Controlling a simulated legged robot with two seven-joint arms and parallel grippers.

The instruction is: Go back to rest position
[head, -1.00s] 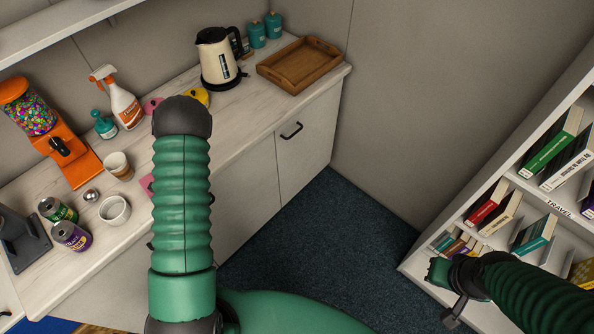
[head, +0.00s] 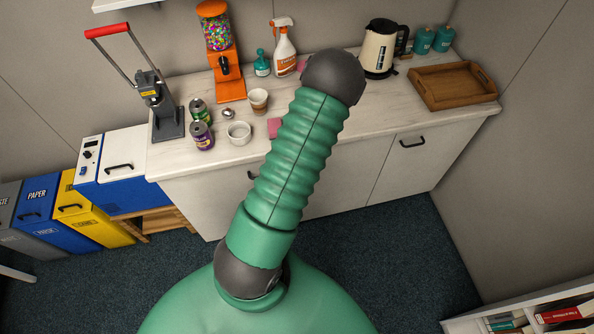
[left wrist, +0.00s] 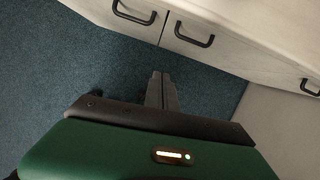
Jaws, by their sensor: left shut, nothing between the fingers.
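My left gripper (left wrist: 163,78) shows in the left wrist view, with its fingers together and nothing between them. It hangs in free air over the dark blue carpet (left wrist: 55,75), pointing toward the white cabinet doors (left wrist: 225,45). In the head view one of my green arms rises in the middle in front of the counter. Its gripper is hidden there. My right gripper is in neither view.
The counter (head: 370,112) carries a kettle (head: 379,50), wooden tray (head: 452,87), spray bottle (head: 284,50), candy dispenser (head: 226,86), cans and cups. Bins (head: 90,215) stand left; a bookshelf (head: 470,322) lower right. Carpet between cabinets and bookshelf is clear.

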